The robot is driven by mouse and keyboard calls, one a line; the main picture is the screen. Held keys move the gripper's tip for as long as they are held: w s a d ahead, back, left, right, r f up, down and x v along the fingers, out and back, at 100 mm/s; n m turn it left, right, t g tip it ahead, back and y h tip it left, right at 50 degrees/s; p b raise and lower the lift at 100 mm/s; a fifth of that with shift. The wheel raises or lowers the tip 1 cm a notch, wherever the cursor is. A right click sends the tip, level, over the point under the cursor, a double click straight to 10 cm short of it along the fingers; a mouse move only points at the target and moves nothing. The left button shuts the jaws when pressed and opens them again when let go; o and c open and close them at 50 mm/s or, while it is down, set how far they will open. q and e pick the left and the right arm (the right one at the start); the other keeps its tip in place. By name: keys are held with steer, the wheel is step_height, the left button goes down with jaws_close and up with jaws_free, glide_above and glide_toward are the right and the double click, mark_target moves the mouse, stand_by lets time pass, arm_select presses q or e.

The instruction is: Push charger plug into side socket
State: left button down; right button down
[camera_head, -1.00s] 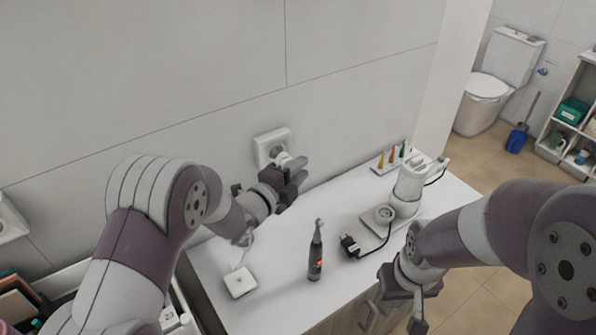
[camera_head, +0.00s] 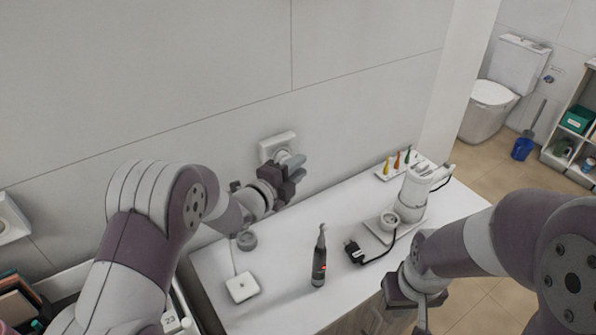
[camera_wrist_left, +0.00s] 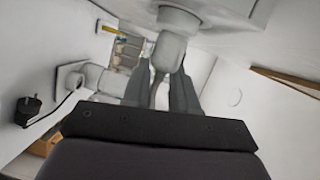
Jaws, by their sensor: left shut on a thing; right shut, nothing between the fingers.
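My left gripper (camera_head: 292,168) is at the wall socket (camera_head: 279,143), shut on a pale grey, rounded plug-like piece (camera_wrist_left: 170,52). In the left wrist view the piece sits between both fingers, right at the socket (camera_wrist_left: 190,10). I cannot tell how deep it is in, and the fingers hide part of it. A black plug (camera_head: 353,251) with a black cable lies on the cart top beside a white charger base (camera_head: 389,221). It also shows in the left wrist view (camera_wrist_left: 28,110). My right gripper (camera_head: 420,312) is shut and empty at the cart's front edge.
A dark grey electric toothbrush (camera_head: 319,262) stands on the white cart top (camera_head: 285,272). A white square box (camera_head: 242,288) and a grey disc (camera_head: 247,240) are at left. A tray with coloured brush heads (camera_head: 396,163) is at the back right, behind a white device (camera_head: 412,190).

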arm_select(q)
steer(key=shift+w+a, duration=0.25)
steer(key=shift+w, duration=0.1)
steer(key=c, duration=0.8)
jaws_free()
steer(key=b+v, duration=0.3)
steer(key=v, duration=0.9)
steer(key=shift+s+a+b, duration=0.2)
steer(key=shift+a+b, duration=0.1)
steer(key=shift+r, duration=0.1)
